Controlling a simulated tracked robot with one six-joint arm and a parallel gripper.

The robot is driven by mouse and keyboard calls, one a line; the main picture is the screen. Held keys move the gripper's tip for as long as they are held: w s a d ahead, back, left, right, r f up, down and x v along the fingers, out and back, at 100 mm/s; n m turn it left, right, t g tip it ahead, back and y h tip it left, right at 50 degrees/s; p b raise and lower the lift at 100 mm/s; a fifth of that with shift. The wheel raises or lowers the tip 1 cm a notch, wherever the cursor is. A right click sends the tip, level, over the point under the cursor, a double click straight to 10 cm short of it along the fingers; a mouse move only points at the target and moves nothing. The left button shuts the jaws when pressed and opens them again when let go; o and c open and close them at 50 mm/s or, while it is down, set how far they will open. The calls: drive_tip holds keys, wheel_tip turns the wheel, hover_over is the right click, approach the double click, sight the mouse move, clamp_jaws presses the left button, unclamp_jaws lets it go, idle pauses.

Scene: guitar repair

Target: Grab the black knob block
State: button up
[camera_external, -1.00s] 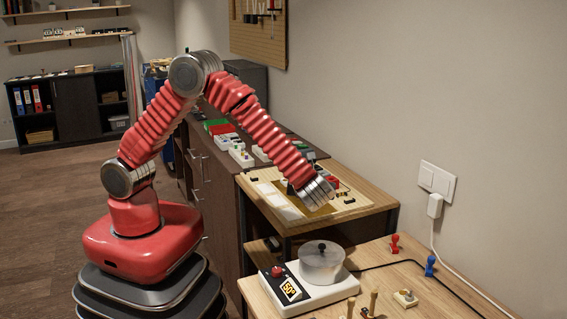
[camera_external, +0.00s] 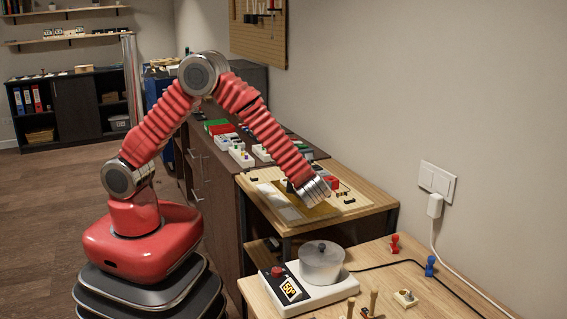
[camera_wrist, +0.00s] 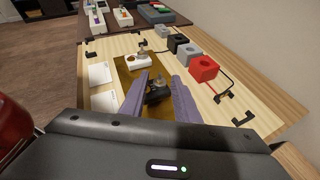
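The black knob block (camera_wrist: 156,96), dark with a small metallic knob on top, sits on the brown mat (camera_wrist: 128,75) in the wrist view. My gripper (camera_wrist: 162,78) is open, with one grey-purple finger on each side of the block. The fingers overlap its sides in the picture, so I cannot tell if they touch it. In the external view my gripper (camera_external: 316,192) is low over the wooden work table, and the block is not clearly seen there.
A white knob block (camera_wrist: 138,62) stands just beyond. A red block (camera_wrist: 204,68), a grey block (camera_wrist: 186,53) and a black block (camera_wrist: 177,42) line the right side. White cards (camera_wrist: 100,74) lie left. A lidded pot (camera_external: 322,263) stands on the nearer table.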

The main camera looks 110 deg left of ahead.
drive_tip(key=x, duration=0.4)
drive_tip(key=shift+f, duration=0.1)
drive_tip(key=shift+c, duration=0.2)
clamp_jaws()
idle(0.3)
